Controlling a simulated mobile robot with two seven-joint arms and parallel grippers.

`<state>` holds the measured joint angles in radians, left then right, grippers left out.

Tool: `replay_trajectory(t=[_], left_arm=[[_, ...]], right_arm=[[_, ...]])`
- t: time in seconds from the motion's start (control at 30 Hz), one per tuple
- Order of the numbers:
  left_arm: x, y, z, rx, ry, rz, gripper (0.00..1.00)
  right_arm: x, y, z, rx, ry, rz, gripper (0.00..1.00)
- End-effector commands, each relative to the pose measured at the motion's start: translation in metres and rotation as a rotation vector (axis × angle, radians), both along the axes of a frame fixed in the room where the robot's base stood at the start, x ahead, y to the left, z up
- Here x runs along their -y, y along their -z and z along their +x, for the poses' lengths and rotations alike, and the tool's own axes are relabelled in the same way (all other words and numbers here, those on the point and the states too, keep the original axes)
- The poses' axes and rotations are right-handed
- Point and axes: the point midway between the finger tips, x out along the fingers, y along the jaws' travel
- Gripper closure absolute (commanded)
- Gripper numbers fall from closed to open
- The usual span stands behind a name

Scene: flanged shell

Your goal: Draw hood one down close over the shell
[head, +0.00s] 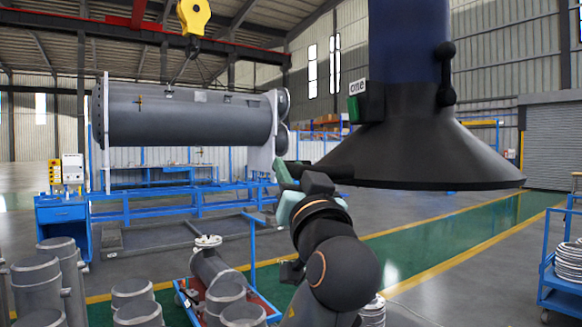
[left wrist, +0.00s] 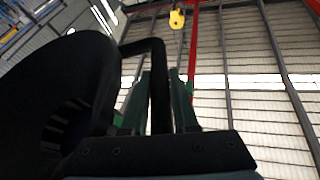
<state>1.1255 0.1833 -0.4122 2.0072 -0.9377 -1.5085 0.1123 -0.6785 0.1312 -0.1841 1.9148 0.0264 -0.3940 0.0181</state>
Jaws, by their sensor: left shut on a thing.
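Hood one (head: 430,150) is a wide black cone under a dark blue duct, at the upper right of the head view, with a sign reading "one" (head: 357,87). It hangs in the air, and its rim is well above the floor. My left gripper (head: 288,172) is at the left of its rim, shut on the hood's black handle. In the left wrist view the green fingers (left wrist: 160,105) stand on either side of the handle bar, and the hood (left wrist: 75,85) fills the left. My right gripper is not in view.
A yellow crane hook (head: 193,16) hangs above the shell. Grey pipe pieces (head: 136,305) stand at the lower left, and a red-bedded cart (head: 262,305) holds more. A blue trolley (head: 562,285) with stacked rings is at the right edge.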

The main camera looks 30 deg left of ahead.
Motion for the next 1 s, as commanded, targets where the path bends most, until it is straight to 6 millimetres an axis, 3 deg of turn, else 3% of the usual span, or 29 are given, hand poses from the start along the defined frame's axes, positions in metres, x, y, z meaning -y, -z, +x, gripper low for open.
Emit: replay_trajectory(t=[0.03,0.3,0.4,1.0], left_arm=[[0.001,0.03,0.001,-0.005,0.002,-0.004,1.0],[0.001,0.1,0.001,-0.007,0.002,-0.004,1.0],[0.0,0.118,0.001,-0.007,0.002,-0.005,1.0],[0.0,0.181,0.001,-0.008,0.0,-0.004,1.0]], right_arm=[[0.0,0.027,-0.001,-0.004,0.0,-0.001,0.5],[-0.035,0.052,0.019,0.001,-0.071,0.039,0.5],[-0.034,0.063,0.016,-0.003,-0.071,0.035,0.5],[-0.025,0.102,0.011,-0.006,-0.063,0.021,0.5]])
